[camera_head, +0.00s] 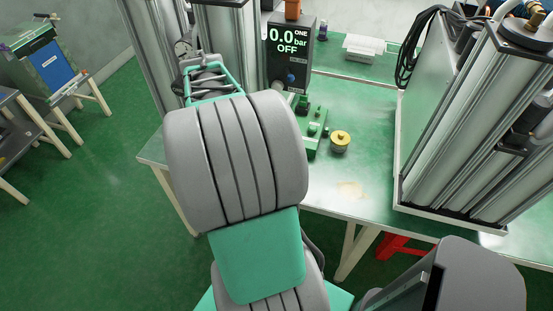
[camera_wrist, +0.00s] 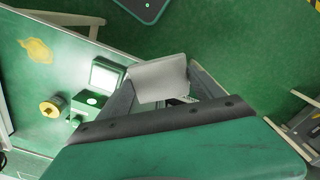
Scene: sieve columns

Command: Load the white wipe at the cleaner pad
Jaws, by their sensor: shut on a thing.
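The white wipe (camera_wrist: 158,75) shows in the wrist view as a pale, slightly bent sheet between the fingers. My gripper (camera_wrist: 162,90) is shut on it and holds it up, beyond the table's edge with green floor behind. A bright white square (camera_wrist: 107,75) on a green base (camera_wrist: 90,101) lies just left of the wipe in the picture, apart from it; it looks like the cleaner pad, though I cannot be sure. In the head view the green fixture (camera_head: 313,130) stands on the table, partly behind my arm. My gripper and the wipe are hidden there by my arm.
A yellow round knob (camera_head: 340,141) stands beside the fixture. A pressure display (camera_head: 289,47) reads 0.0 bar, OFF. Metal columns stand at the back left and on the right (camera_head: 465,130). A white object (camera_head: 365,48) lies at the back. The table's (camera_head: 365,110) middle is clear.

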